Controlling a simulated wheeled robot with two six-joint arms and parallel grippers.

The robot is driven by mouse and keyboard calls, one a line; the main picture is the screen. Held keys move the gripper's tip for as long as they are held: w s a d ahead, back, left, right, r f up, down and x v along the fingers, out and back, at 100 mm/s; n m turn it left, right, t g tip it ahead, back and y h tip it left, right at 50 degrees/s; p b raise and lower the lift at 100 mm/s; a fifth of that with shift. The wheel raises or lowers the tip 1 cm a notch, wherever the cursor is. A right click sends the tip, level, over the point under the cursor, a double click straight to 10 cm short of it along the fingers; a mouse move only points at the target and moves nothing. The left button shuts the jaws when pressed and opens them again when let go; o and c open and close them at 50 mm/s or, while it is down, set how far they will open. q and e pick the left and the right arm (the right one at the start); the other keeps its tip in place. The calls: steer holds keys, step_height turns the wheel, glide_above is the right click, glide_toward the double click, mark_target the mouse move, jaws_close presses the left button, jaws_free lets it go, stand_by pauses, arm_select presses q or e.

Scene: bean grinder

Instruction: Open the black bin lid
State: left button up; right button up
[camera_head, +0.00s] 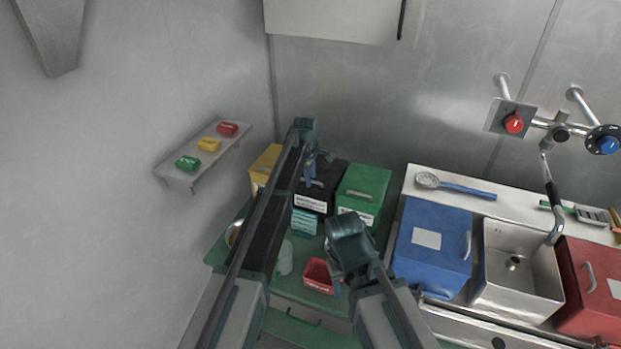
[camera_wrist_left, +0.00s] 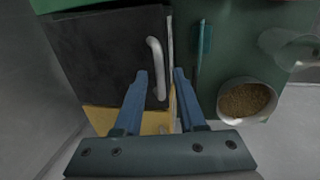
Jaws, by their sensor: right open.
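The black bin (camera_head: 330,176) stands between the yellow bin (camera_head: 264,163) and the green bin (camera_head: 363,190) at the back of the green table. Its lid looks shut. In the left wrist view the black lid (camera_wrist_left: 100,55) fills the upper left, with a silver handle (camera_wrist_left: 157,68) near its edge. My left gripper (camera_head: 313,178) is over the black bin. Its fingers (camera_wrist_left: 160,78) are open, with the handle showing between them; I cannot tell if they touch it. My right gripper (camera_head: 335,284) is open, low in front near a red container (camera_head: 318,276).
A teal box (camera_head: 305,222) stands in front of the black bin. A bowl of brown grains (camera_wrist_left: 246,99) and a clear container (camera_head: 285,258) are also on the table. A blue bin (camera_head: 432,240) and a sink (camera_head: 520,262) are to the right. A wall shelf (camera_head: 205,160) is at left.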

arm_select(q)
jaws_close()
stand_by(1.2)
